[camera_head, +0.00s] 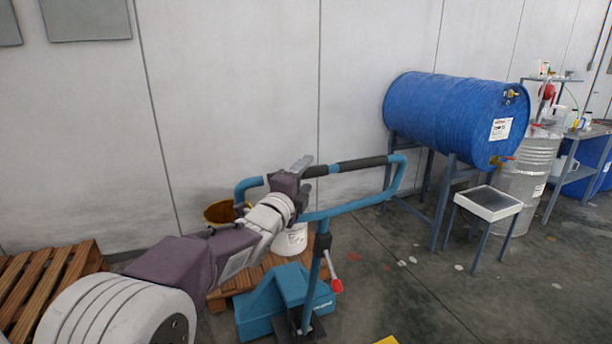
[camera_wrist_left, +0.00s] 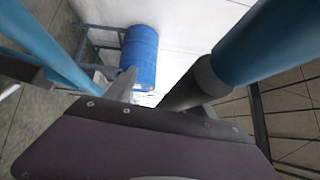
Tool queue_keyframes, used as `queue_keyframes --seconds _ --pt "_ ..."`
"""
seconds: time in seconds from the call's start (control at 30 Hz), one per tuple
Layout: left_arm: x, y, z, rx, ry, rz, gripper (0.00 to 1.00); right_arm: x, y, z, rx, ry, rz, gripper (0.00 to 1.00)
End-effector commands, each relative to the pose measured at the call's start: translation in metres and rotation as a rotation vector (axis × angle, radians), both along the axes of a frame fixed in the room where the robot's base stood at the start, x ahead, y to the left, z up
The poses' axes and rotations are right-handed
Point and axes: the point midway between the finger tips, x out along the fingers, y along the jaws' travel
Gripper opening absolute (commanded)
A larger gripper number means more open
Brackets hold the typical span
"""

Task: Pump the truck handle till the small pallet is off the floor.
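The teal pallet truck (camera_head: 285,296) stands at the lower middle, with a looped handle (camera_head: 350,204) that has a black grip (camera_head: 362,163) along its top bar. A small wooden pallet (camera_head: 219,291) lies behind the truck body, mostly hidden; any gap under it cannot be seen. My left gripper (camera_head: 299,172) is at the left part of the handle's top bar. My right gripper is out of view.
A white bucket (camera_head: 291,240) and a yellow bucket (camera_head: 221,212) stand behind the truck. Another wooden pallet (camera_head: 45,278) is at the left. A blue drum (camera_head: 445,108) lies on a stand, with a tray table (camera_head: 488,203) before it.

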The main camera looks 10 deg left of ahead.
Motion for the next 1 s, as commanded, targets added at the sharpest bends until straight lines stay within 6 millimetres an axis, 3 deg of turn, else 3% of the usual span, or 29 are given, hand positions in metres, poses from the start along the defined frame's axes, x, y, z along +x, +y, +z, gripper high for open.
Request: queue_keyframes --seconds 0.03,0.7,1.0 --pt "0.0 0.0 -0.006 0.003 0.014 0.0 0.47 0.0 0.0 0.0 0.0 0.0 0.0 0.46" --pt "-0.002 0.0 -0.005 0.003 0.011 -0.001 0.47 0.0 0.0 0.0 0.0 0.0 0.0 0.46" --pt "-0.047 0.01 -0.007 0.001 0.008 0.003 0.47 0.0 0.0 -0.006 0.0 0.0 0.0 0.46"
